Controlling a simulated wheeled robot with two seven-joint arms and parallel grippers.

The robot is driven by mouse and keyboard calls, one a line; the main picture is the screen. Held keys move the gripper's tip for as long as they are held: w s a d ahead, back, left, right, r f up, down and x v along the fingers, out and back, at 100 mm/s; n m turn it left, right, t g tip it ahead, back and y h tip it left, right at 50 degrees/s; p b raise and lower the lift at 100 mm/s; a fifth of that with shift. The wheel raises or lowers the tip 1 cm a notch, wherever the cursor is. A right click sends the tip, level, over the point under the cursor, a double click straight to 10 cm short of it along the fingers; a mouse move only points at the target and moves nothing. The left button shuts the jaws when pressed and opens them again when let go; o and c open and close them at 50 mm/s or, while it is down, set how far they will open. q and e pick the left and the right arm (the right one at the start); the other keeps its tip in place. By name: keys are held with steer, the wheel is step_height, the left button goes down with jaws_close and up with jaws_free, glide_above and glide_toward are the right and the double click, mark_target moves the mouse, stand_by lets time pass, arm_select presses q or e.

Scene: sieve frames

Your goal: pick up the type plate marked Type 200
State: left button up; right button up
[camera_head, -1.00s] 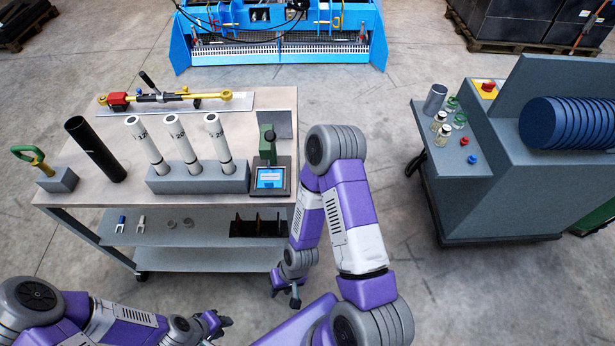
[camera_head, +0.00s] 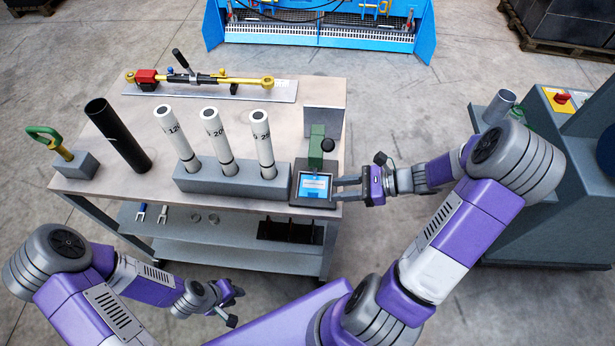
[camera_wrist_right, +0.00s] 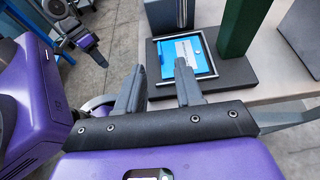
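A small blue plate or panel with a white label (camera_head: 314,186) sits in a dark framed stand (camera_head: 313,203) at the bench's right front corner, below a green post. The right wrist view shows this blue panel (camera_wrist_right: 181,60) close up; its print is too small to read, so I cannot tell whether it says Type 200. My right gripper (camera_head: 347,188) is open and empty just right of the stand; its two fingers (camera_wrist_right: 158,90) point toward the panel with a gap between them. My left gripper (camera_head: 233,304) is open and empty, low in front of the bench.
Three white tubes with partly readable numbers stand in a grey block (camera_head: 229,180) left of the stand. A black tube (camera_head: 118,135), a green-handled tool (camera_head: 45,137) and a yellow-ended bar (camera_head: 210,80) are on the bench. A lower shelf (camera_head: 220,247) holds small parts. A grey machine (camera_head: 560,225) stands right.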

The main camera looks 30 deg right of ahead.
mark_target(316, 192)
steer(key=shift+w+a+f, duration=0.3)
steer(key=shift+w+a, duration=0.05)
steer(key=shift+a, duration=0.15)
steer(key=shift+a+f, duration=0.1)
steer(key=shift+a, duration=0.25)
steer(key=b+x, duration=0.1)
steer(key=x, duration=0.3)
steer(key=shift+w+a+b, duration=0.25)
steer(key=shift+a+b, duration=0.05)
steer(key=shift+b, duration=0.1)
jaws_close()
